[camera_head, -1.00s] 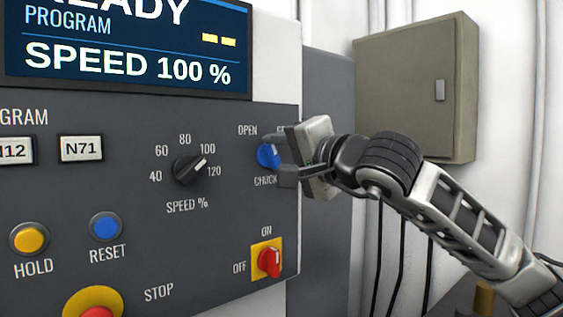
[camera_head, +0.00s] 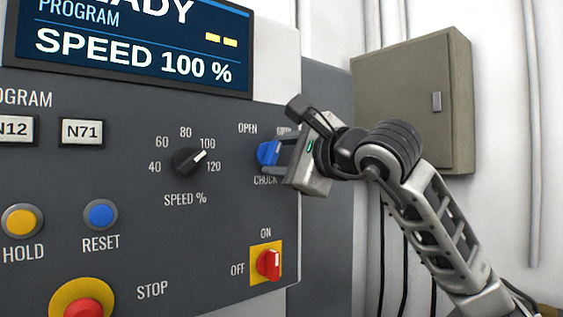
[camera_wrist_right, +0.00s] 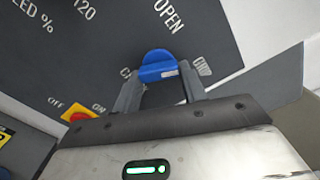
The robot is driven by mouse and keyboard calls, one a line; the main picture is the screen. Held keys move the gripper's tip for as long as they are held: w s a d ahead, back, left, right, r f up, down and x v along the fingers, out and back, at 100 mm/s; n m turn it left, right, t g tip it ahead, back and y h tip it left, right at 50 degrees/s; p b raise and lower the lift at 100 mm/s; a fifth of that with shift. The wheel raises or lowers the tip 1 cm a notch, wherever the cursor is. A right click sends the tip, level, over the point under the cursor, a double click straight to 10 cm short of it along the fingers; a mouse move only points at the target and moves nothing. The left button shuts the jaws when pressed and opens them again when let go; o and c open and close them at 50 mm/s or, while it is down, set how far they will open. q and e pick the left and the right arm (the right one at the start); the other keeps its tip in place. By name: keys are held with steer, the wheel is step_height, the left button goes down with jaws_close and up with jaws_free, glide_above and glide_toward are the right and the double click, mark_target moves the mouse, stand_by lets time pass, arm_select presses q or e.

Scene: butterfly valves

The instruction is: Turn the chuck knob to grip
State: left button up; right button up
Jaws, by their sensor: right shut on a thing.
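The blue chuck knob (camera_head: 267,153) is on the right side of the dark panel, between the OPEN label above and the CHUCK label below. The label to its upper right is mostly hidden by my gripper in the head view. My right gripper (camera_head: 277,157) is shut on the knob, its body tilted. In the right wrist view the knob (camera_wrist_right: 158,66) sits between the two fingers of my gripper (camera_wrist_right: 160,85), with a pale mark on its edge. The knob's exact pointing is hard to tell. My left gripper is not in view.
A black speed knob (camera_head: 189,160) is left of the chuck knob. A red ON/OFF switch (camera_head: 268,264) on a yellow plate is below it. A grey-beige wall box (camera_head: 410,105) stands behind my right arm. The screen (camera_head: 130,45) reads SPEED 100 %.

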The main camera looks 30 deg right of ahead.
steer(key=shift+m, duration=0.6)
steer(key=o, duration=1)
steer(key=s+b, duration=0.1)
steer(key=s, duration=0.4)
steer(key=s+d+b, duration=0.1)
steer(key=s, duration=0.4)
steer(key=s+b, duration=0.1)
steer(key=s, duration=0.5)
steer(key=shift+d, duration=0.15)
